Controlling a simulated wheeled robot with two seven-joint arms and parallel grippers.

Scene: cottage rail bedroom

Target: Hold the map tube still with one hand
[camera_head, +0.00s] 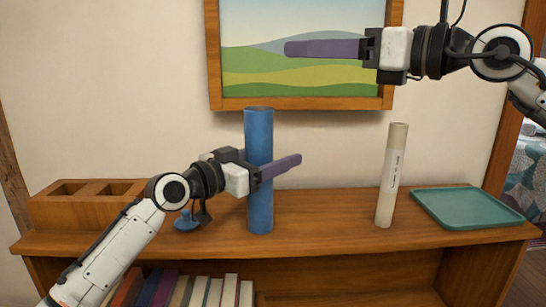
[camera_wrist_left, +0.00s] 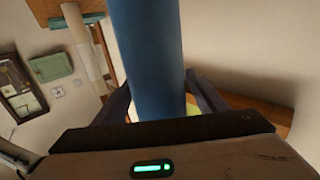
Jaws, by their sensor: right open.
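A tall upright blue tube (camera_head: 260,205), which I take for the map tube, stands on the wooden shelf top, left of centre. My left gripper (camera_head: 278,168) reaches in from the left at its mid-height, shut on it, with one finger across its front and the other largely hidden. In the left wrist view the blue tube (camera_wrist_left: 150,60) stands between both fingers; their contact is partly hidden. A slim cream tube (camera_head: 385,200) with small dark writing stands upright farther right. My right gripper (camera_head: 288,49) is open and empty, high in front of the picture.
A green tray (camera_head: 467,220) lies at the right of the shelf top. A wooden holder (camera_head: 42,210) with square openings is at the left, near a small blue round object (camera_head: 186,222). Several books (camera_head: 160,288) stand below. A framed landscape (camera_head: 300,103) hangs behind.

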